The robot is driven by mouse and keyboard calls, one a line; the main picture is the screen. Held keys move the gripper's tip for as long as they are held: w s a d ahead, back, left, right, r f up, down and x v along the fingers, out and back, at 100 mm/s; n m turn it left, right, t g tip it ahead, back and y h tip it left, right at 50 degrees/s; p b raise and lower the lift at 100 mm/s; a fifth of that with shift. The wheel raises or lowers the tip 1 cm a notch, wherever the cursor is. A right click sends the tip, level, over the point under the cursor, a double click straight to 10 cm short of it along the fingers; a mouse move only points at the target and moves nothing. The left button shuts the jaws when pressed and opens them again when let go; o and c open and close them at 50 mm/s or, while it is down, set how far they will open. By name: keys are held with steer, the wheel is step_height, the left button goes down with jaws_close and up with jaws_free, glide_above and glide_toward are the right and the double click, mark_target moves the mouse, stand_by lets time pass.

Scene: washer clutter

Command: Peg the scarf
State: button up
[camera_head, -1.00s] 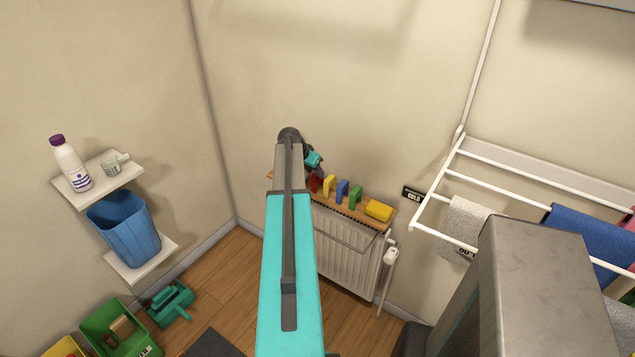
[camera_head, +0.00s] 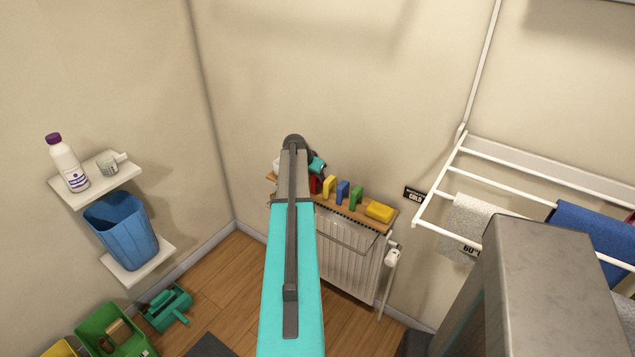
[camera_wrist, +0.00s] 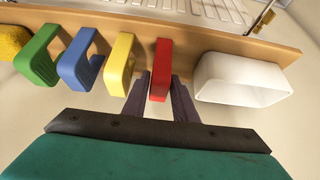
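A red peg (camera_wrist: 161,68) stands in a row on a wooden shelf; it also shows in the head view (camera_head: 316,185). My gripper (camera_wrist: 160,90) has one finger on each side of the red peg, very close to it. The frames do not show whether the fingers press on it. My gripper is partly hidden behind my arm in the head view (camera_head: 316,165). A yellow peg (camera_wrist: 121,62), a blue peg (camera_wrist: 80,62) and a green peg (camera_wrist: 38,55) stand beside it. Cloths hang on the white rack, a blue one (camera_head: 590,232) and a pale one (camera_head: 467,220); which is the scarf is unclear.
A white box-like holder (camera_wrist: 245,80) stands close to the red peg's right in the wrist view. A yellow sponge-like block (camera_head: 379,211) lies at the shelf's other end. The radiator (camera_head: 345,250) is below. The white drying rack (camera_head: 490,178) juts from the right wall.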

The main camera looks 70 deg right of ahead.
steer(key=c, duration=0.4)
steer(key=shift+r, duration=0.15)
steer(key=shift+s+r+p, duration=0.1)
steer(key=shift+r+p, duration=1)
steer(key=shift+r, duration=2.25)
